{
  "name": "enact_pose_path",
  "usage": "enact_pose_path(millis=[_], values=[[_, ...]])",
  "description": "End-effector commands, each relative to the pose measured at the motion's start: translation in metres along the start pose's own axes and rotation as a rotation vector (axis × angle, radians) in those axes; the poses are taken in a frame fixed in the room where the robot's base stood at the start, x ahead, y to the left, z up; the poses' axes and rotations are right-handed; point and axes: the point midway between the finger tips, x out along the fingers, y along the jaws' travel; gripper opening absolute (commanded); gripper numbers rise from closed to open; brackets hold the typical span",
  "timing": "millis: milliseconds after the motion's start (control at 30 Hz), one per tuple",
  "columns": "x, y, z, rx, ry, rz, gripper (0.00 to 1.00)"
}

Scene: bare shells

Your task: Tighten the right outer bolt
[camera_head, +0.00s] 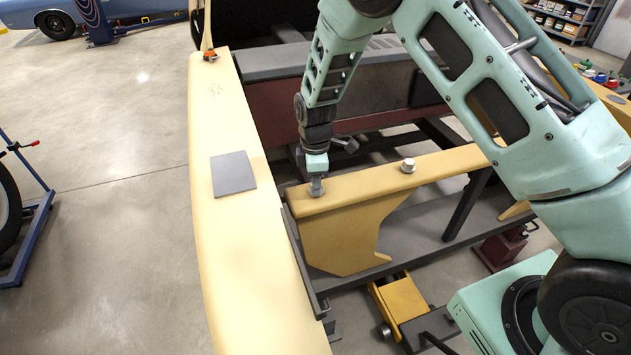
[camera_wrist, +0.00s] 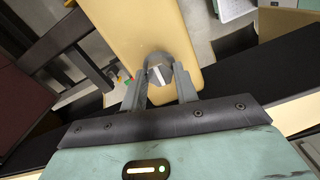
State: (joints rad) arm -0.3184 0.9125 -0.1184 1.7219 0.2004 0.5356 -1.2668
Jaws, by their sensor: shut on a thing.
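My gripper (camera_head: 316,186) points down at the left end of the cream crossbeam (camera_head: 375,177), beside the long cream rail. It is shut on a grey bolt; in the wrist view the bolt head (camera_wrist: 157,74) shows between the two fingertips (camera_wrist: 160,78). In the head view the fingers mostly hide this bolt. A second, pale bolt (camera_head: 408,165) stands upright on the same crossbeam farther right, apart from my gripper. I cannot tell from the frames how far the gripped bolt is turned in.
The long cream rail (camera_head: 228,130) with a grey plate (camera_head: 233,174) lies left of my gripper. Dark frame members lie behind and below. A yellow jack (camera_head: 401,300) stands on the floor under the crossbeam.

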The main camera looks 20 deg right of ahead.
Motion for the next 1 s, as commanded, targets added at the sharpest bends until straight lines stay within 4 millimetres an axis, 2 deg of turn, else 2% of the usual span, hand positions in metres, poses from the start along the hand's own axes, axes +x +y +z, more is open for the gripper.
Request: enact_pose_path(millis=[267,1000], values=[[0.0018,0.0014,0.0003,0.206,0.005,0.002,0.07],[-0.0015,0.0028,0.001,0.909,0.019,0.004,0.07]])
